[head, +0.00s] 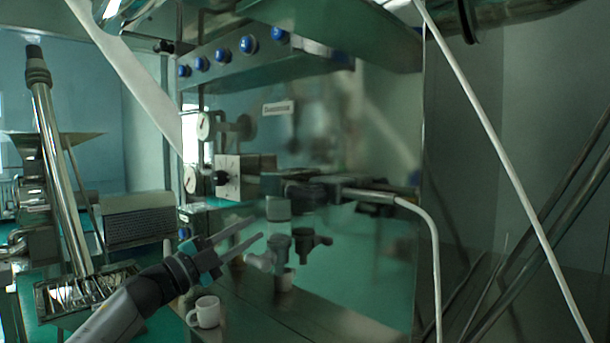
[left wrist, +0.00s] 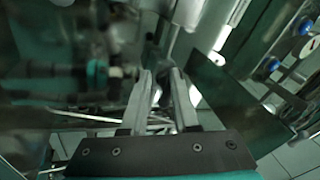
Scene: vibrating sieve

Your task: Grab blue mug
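I see no clearly blue mug in either view. A white mug (head: 206,312) stands upright on the ledge at the lower middle of the head view, its handle to the left. My left gripper (head: 257,228) is above and to the right of this mug, its fingers pointing right and slightly up. The fingers are apart with nothing between them. The left wrist view also shows the two fingers of this gripper (left wrist: 160,72) with a narrow gap. My right gripper is in neither view.
A metal machine with blue knobs (head: 248,44) and a gauge (head: 205,126) stands behind. A pale hose (head: 432,230) hangs at the right.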

